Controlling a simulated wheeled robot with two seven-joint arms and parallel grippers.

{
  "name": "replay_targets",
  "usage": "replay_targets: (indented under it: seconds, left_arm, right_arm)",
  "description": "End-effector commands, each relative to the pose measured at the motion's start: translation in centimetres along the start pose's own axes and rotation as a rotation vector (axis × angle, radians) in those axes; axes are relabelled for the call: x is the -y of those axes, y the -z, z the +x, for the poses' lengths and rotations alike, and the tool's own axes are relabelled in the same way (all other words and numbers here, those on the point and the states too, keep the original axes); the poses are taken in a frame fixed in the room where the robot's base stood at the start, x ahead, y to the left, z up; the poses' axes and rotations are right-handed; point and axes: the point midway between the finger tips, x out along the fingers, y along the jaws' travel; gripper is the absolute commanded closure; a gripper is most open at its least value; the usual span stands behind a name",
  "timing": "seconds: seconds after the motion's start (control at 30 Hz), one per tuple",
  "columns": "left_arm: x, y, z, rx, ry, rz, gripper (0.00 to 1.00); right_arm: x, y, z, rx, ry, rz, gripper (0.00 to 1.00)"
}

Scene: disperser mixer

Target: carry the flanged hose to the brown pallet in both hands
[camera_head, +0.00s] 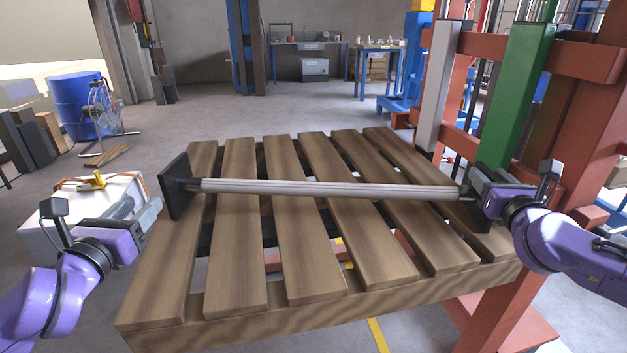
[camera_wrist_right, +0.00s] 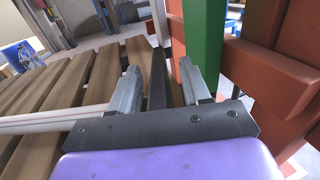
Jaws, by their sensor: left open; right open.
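The flanged hose (camera_head: 330,189) is a long pale ribbed tube with a dark square flange at each end. It lies across the brown slatted pallet (camera_head: 240,235). Its left flange (camera_head: 176,187) stands upright near the pallet's left edge. My left gripper (camera_head: 143,208) is open and empty, just left of that flange and apart from it. My right gripper (camera_head: 476,186) is open at the hose's right end. In the right wrist view the dark right flange (camera_wrist_right: 158,82) stands edge-on between the two open fingers (camera_wrist_right: 163,85), and the tube (camera_wrist_right: 45,121) runs off left. Contact there cannot be told.
A red-orange frame with a green post (camera_head: 517,95) stands close behind my right gripper. A white box (camera_head: 75,205) stands left of the pallet. A blue barrel (camera_head: 80,104) and a fan (camera_head: 103,108) are farther back left. The floor behind the pallet is clear.

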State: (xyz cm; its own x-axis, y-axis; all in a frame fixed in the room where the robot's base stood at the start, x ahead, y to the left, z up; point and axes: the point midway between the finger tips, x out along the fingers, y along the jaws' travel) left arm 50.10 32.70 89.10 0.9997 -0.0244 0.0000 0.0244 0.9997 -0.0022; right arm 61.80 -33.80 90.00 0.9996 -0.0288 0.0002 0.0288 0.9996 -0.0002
Motion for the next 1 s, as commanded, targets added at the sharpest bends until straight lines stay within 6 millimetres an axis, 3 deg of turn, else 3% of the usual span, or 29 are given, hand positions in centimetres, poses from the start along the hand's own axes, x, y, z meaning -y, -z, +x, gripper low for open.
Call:
replay_targets:
  seconds: [0.13, 0.4, 0.6, 0.73, 1.0]
  left_arm:
    - [0.0, 0.0, -0.2, 0.000, 0.000, 0.000, 0.53]
    - [0.0, 0.0, -0.2, 0.000, -0.001, 0.001, 0.53]
    - [0.0, 0.0, -0.2, 0.000, 0.000, 0.001, 0.53]
    - [0.0, 0.0, -0.2, 0.000, 0.000, 0.001, 0.53]
    - [0.0, 0.0, -0.1, 0.000, 0.000, 0.001, 0.53]
  right_arm:
    - [0.1, -0.1, -1.4, 0.002, 0.002, 0.005, 0.53]
    - [0.1, 0.0, -7.5, 0.002, 0.000, 0.013, 0.53]
    - [0.0, 0.0, -10.8, 0.000, -0.001, 0.009, 0.53]
    - [0.0, 0.0, -11.8, 0.000, 0.001, 0.004, 0.53]
    - [0.0, 0.0, -12.0, 0.000, 0.000, -0.001, 0.53]
